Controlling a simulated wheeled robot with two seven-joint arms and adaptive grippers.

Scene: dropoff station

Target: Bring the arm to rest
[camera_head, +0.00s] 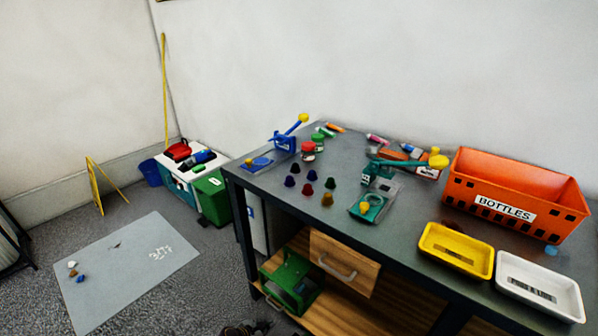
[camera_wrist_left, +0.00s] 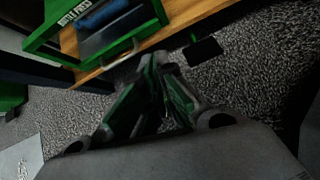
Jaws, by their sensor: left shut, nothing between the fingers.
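My left gripper (camera_head: 246,328) shows only as a small dark piece at the bottom edge of the head view, low in front of the workbench. In the left wrist view the left gripper (camera_wrist_left: 158,64) points away from the camera over the speckled grey floor. Its fingers are shut with nothing between them. The green press (camera_wrist_left: 95,30), labelled as a bottle press, is beyond the fingertips on a wooden shelf and apart from them. My right gripper is in neither view.
The workbench (camera_head: 300,207) carries small coloured pieces, an orange bottles crate (camera_head: 515,190), a yellow tray (camera_head: 456,250) and a white tray (camera_head: 540,287). A wooden drawer (camera_head: 343,264) sits below. A grey mat (camera_head: 125,270) and open floor lie left.

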